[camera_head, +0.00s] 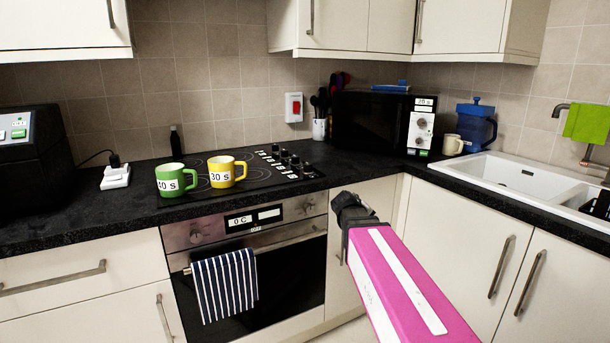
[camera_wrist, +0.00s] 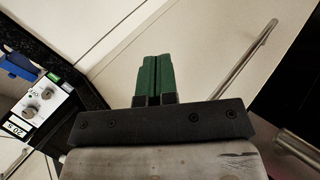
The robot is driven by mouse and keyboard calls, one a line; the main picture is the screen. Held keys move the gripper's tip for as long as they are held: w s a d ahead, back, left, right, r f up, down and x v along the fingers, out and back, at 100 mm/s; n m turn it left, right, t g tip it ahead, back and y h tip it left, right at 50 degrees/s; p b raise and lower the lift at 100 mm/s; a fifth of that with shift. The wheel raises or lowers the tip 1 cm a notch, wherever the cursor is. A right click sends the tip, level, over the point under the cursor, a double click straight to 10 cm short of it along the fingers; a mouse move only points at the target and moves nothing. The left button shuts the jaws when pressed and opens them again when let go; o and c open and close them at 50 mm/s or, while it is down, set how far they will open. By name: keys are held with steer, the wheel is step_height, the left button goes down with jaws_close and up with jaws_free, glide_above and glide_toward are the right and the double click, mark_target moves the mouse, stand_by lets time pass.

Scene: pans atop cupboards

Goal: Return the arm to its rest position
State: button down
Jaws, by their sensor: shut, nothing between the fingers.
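My gripper (camera_wrist: 153,80) shows in the wrist view with its two green fingers together, shut and empty, in front of pale cupboard doors. In the head view my magenta arm reaches in from the lower right. Its dark end is in front of the cupboard door right of the oven, below the counter edge. The fingertips cannot be made out in the head view.
A green mug (camera_head: 176,180) and a yellow mug (camera_head: 227,171) stand on the hob. A striped towel (camera_head: 224,285) hangs on the oven handle. A microwave (camera_head: 380,125) is in the corner, left of the sink (camera_head: 520,180). Cupboard handles (camera_head: 502,266) stick out right of my arm.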

steer(key=s+a+f+m+g+y, duration=0.2)
steer(key=s+f+g+y, duration=0.1)
steer(key=s+f, duration=0.5)
steer(key=s+a+f+m+g+y, duration=0.1)
steer(key=s+f+m+g+y, duration=0.1)
steer(key=s+f, duration=0.7)
step_height(320, 180, down, 3)
steer(key=g+y, duration=0.1)
steer(key=y, duration=0.1)
steer(key=shift+a+m+y, duration=0.3)
steer(key=shift+a+m, duration=0.05)
steer(key=shift+m, duration=0.05)
steer(key=shift+d, duration=0.1)
